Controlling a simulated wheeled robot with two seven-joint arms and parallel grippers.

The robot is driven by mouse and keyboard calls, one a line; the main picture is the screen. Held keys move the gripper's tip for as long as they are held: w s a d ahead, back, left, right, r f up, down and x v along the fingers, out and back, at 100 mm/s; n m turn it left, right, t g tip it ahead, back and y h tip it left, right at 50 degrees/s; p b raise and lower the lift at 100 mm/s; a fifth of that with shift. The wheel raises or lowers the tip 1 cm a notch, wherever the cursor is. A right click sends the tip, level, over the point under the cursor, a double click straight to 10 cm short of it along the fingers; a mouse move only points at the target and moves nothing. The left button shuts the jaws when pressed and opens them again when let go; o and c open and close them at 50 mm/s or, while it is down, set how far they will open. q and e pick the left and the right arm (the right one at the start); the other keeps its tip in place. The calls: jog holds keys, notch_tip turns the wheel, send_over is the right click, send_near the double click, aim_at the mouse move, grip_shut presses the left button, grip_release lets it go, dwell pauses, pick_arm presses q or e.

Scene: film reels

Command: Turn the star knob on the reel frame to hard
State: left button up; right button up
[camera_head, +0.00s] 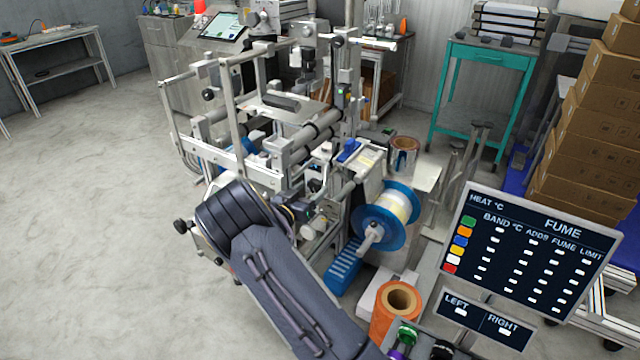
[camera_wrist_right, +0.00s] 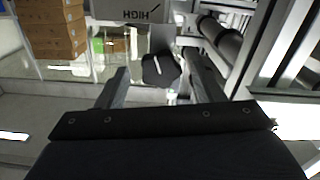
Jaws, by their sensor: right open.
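In the right wrist view, a dark lobed knob (camera_wrist_right: 160,71) with a short white line on its face sits between the fingers of my right gripper (camera_wrist_right: 156,66). The fingers are open, with a gap visible on each side of the knob. A grey plate (camera_wrist_right: 133,12) beyond it bears the word HIGH, upside down. In the head view, my dark right arm reaches up from the bottom to the front of the reel frame (camera_head: 215,155). The arm hides its gripper and the knob there. My left gripper is not in view.
A blue-flanged reel (camera_head: 386,216) is on the machine's right side. An orange roll (camera_head: 397,309) stands near the bottom, beside a tilted dark sign board (camera_head: 530,250). Stacked cartons (camera_head: 590,130) and a teal table (camera_head: 485,57) are at the right. Open floor lies left.

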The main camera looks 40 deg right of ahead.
aim_at(313, 187)
jog(key=x, duration=0.5)
jog(key=shift+c, duration=0.2)
